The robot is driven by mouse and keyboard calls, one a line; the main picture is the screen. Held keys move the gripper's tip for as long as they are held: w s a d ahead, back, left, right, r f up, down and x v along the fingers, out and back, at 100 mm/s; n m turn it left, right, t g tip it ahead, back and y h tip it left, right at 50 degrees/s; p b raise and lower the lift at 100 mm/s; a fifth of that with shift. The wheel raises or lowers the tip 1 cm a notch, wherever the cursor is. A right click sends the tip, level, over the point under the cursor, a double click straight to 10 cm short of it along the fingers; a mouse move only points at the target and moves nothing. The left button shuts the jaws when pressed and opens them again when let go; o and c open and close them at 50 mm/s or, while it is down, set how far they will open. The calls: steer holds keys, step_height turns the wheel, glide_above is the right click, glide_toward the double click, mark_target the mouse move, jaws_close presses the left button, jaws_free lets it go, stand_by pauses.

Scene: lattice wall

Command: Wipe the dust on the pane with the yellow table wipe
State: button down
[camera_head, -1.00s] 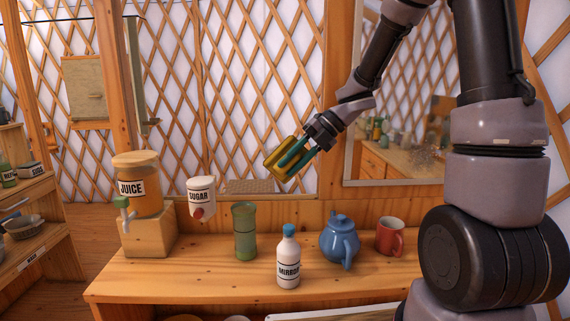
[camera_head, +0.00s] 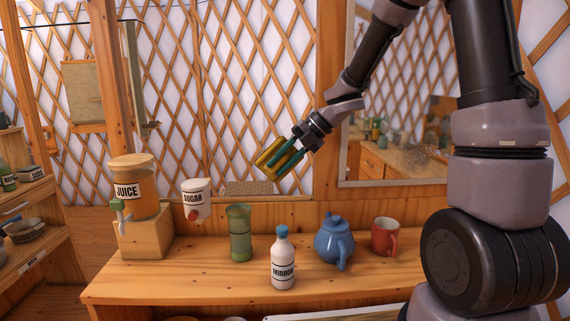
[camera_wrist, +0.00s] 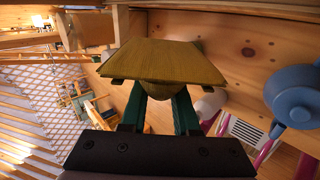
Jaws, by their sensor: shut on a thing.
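The yellow table wipe (camera_head: 267,161) is a flat yellow block held in the teal fingers of my gripper (camera_head: 286,155). It hangs in the air in front of the lattice wall, left of the wooden post and above the counter. In the wrist view the wipe (camera_wrist: 165,60) spans across my shut gripper (camera_wrist: 160,105), with a rounded grip between the fingers. The framed pane (camera_head: 365,150) is on the wall to the right, showing a reflected room. A greyish speckled dust patch (camera_head: 418,156) shows on its lower right, partly near my arm. The wipe is apart from the pane.
The wooden counter (camera_head: 200,280) holds a juice dispenser (camera_head: 135,190), green tumbler (camera_head: 240,235), white bottle labelled MIRROR (camera_head: 283,262), blue teapot (camera_head: 334,242) and red mug (camera_head: 385,237). A shelf (camera_head: 40,240) stands at left.

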steer(key=shift+w+a+r+n, duration=0.1)
steer(key=shift+a+r+n, duration=0.05)
steer(key=shift+a, duration=0.6)
steer(key=shift+w+a+r+n, duration=0.1)
steer(key=shift+a+n, duration=0.05)
steer(key=shift+a, duration=0.6)
steer(key=a, duration=0.3)
steer(key=shift+a+f, duration=0.1)
steer(key=shift+a, duration=0.05)
steer(key=shift+s+f, duration=0.15)
steer(key=shift+s, duration=2.65)
steer(key=shift+s+a, duration=0.1)
steer(key=shift+s, duration=1.4)
